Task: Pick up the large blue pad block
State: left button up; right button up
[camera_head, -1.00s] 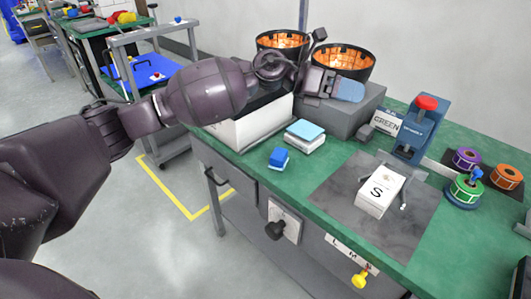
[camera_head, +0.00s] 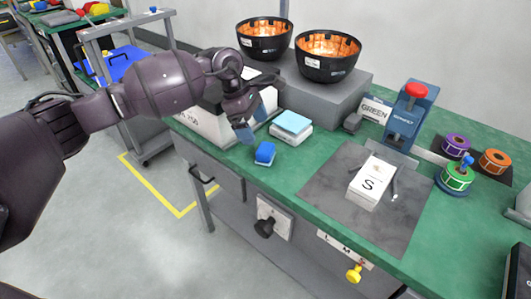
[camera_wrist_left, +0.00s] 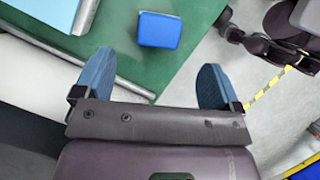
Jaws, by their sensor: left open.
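A wide block with a light blue pad top (camera_head: 292,122) and a white body lies on the green bench, just right of my left gripper (camera_head: 254,122). In the left wrist view its pad (camera_wrist_left: 45,12) is cut off at the top left. A smaller, darker blue block (camera_head: 265,153) lies nearer the bench's front edge; it also shows in the left wrist view (camera_wrist_left: 160,30), beyond the gap between the fingers. My left gripper (camera_wrist_left: 156,58) is open and empty, beside and above the blocks, touching neither. My right gripper is out of view.
A white box (camera_head: 215,128) stands below my left gripper. Two black bowls (camera_head: 327,57) rest on a grey platform (camera_head: 318,95) behind. A grey mat (camera_head: 325,195) carries a white block marked S (camera_head: 370,185). A red-button device (camera_head: 408,120) and several spools (camera_head: 457,178) are further right.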

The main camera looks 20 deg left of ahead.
aim_at(265, 147)
pick_arm(q)
jog(key=x, duration=0.2)
jog(key=shift+d+f, duration=0.1)
jog(key=shift+f, duration=0.15)
jog(key=shift+w+d+f, duration=0.1)
jog(key=shift+d+f, duration=0.1)
jog(key=shift+f, duration=0.15)
jog(key=shift+d+f, duration=0.15)
jog(key=shift+f, duration=0.2)
jog(key=b+x, duration=0.1)
jog(key=x, duration=0.3)
jog(key=shift+r, duration=0.1)
